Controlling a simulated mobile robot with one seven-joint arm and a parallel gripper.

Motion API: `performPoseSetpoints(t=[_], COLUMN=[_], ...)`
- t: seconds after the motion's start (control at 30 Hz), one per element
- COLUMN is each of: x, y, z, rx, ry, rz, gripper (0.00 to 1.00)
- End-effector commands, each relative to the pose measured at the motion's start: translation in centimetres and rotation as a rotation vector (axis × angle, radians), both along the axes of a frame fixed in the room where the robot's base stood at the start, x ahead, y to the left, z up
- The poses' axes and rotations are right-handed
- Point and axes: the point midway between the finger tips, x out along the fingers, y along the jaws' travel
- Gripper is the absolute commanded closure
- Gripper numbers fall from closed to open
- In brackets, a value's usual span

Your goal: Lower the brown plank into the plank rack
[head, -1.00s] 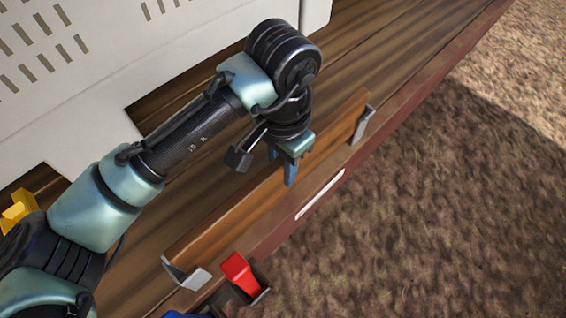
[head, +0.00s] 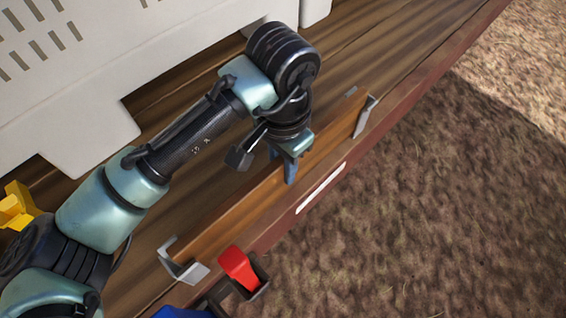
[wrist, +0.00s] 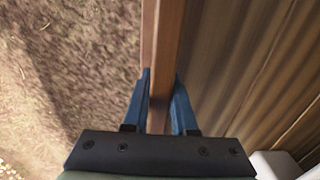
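The brown plank (head: 240,205) stands on its long edge along the wooden deck's outer side. The plank rack shows as two grey metal brackets, one near the plank's lower left end (head: 185,265) and one at its upper right end (head: 364,117). The plank's ends lie within the brackets; its bottom edge is hidden, so I cannot tell whether it rests on them. My gripper (head: 290,172) is over the plank's middle, pointing down. In the wrist view its blue fingers (wrist: 160,88) are shut on the plank (wrist: 162,40), one on each side.
A red piece (head: 238,267) in a dark holder is beside the lower left bracket. A yellow object (head: 16,207) is at the left edge, and a blue one (head: 182,313) at the bottom. A slotted white crate (head: 75,80) stands behind my arm. Bare ground lies beyond the deck edge.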

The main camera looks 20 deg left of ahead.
Motion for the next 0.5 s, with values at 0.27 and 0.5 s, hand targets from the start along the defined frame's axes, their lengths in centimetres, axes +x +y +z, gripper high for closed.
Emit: performPoseSetpoints(t=[0.27, 0.5], x=[0.01, -0.01], y=[0.00, -0.03], z=[0.04, 0.10], rx=[0.000, 0.000], ry=[-0.001, 0.001], rz=[0.000, 0.000], gripper=[0.40, 0.40])
